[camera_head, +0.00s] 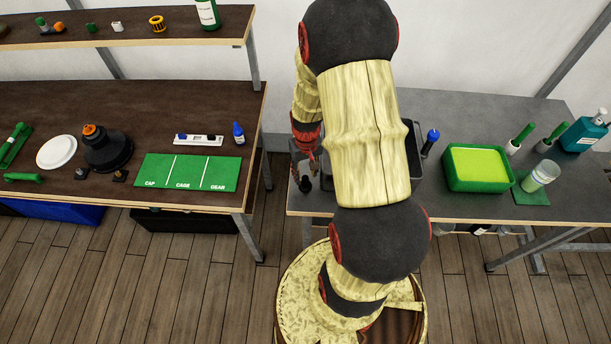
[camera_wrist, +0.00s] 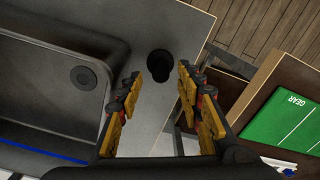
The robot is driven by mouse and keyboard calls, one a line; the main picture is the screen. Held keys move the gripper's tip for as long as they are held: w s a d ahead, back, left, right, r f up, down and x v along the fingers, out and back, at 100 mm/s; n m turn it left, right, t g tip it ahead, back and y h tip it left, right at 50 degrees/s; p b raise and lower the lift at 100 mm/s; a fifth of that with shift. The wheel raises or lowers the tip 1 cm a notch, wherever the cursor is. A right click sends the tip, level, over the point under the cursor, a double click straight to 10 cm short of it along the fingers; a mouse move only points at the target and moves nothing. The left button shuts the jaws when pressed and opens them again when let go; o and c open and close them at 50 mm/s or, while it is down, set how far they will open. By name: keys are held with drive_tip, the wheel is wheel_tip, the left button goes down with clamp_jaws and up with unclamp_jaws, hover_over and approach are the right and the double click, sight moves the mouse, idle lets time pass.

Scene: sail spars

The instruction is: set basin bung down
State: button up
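My gripper (camera_wrist: 160,72) is open, its yellow and black fingers spread apart. In the head view my gripper (camera_head: 305,165) hangs over the left end of the grey bench. A small black round-topped piece, apparently the basin bung (camera_wrist: 160,65), stands on the bench between the fingertips, with a gap to each finger. It also shows as a dark shape in the head view (camera_head: 305,184). The dark basin (camera_wrist: 118,50) lies left of it in the wrist view, with a round dark disc, drain or cover, in its floor. My arm hides most of the basin in the head view.
The grey bench (camera_head: 465,207) also holds a blue-capped bottle (camera_head: 430,141), a green tub (camera_head: 478,168), and a jar (camera_head: 539,177). A brown table (camera_head: 210,95) with a green labelled mat (camera_head: 187,172) stands to the left across a gap. The bench edge is close to the bung.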

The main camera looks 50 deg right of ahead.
sight(305, 177)
drive_tip(key=w+a+r+n+t, duration=0.1)
drive_tip(key=a+r, duration=0.2)
drive_tip(key=r, duration=0.6)
drive_tip(key=w+a+r, duration=0.1)
drive_tip(key=a+r, duration=0.1)
drive_tip(key=r, duration=0.7)
drive_tip(key=s+a+r+n+t, duration=0.2)
drive_tip(key=s+a+r, duration=0.2)
drive_tip(key=a+r, duration=0.5)
drive_tip(key=s+a+r+n+t, duration=0.2)
drive_tip(key=s+a+r, duration=0.3)
drive_tip(key=a+r, duration=0.3)
drive_tip(key=shift+s+a+r+t, duration=0.3)
drive_tip(key=shift+a+r, duration=0.05)
drive_tip(key=shift+a, duration=0.1)
wheel_tip(305, 177, down, 13)
drive_tip(key=b, duration=1.3)
drive_tip(key=shift+f, duration=0.2)
